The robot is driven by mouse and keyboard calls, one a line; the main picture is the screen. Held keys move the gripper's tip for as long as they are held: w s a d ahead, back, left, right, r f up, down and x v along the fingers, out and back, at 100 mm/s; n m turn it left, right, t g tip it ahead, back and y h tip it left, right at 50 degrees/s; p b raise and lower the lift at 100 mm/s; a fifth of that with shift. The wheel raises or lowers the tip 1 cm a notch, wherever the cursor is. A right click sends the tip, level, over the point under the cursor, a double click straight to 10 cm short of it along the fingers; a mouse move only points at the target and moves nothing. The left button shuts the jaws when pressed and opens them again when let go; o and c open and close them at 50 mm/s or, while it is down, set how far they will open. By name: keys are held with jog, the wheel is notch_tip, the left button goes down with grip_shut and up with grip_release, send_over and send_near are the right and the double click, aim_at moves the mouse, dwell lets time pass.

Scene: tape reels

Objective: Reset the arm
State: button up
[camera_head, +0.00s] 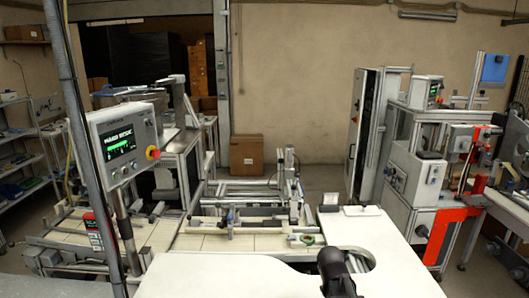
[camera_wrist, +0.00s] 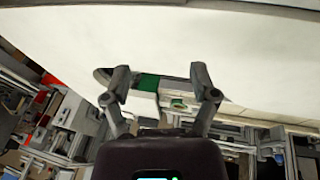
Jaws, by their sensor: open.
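My gripper (camera_wrist: 160,76) is open in the wrist view, with its two dark fingers spread apart and nothing between them. Behind the gap are a green patch (camera_wrist: 148,82) and a small green-edged round thing (camera_wrist: 178,103), both farther off. In the head view a dark part of my arm (camera_head: 336,270) rises at the bottom, over the white tabletop; whether the fingers show there I cannot tell. A small green ring-like thing (camera_head: 308,239), perhaps a tape reel, lies at the near right end of the conveyor machine.
The white tabletop (camera_head: 230,278) is mostly bare. Beyond it stands the conveyor machine (camera_head: 240,212) with metal rails. A control screen (camera_head: 121,143) on a post is at left. A machine with red parts (camera_head: 440,222) stands at right. A cardboard box (camera_head: 246,154) is by the wall.

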jog(key=s+a+f+g+y, duration=0.1)
jog(key=s+a, duration=0.1)
jog(key=s, duration=0.3)
jog(key=s+a+f+g+y+b, duration=0.1)
jog(key=s+a+f+g, duration=0.1)
jog(key=s, duration=0.3)
jog(key=shift+s+a+y, duration=0.3)
jog(key=shift+a, duration=0.25)
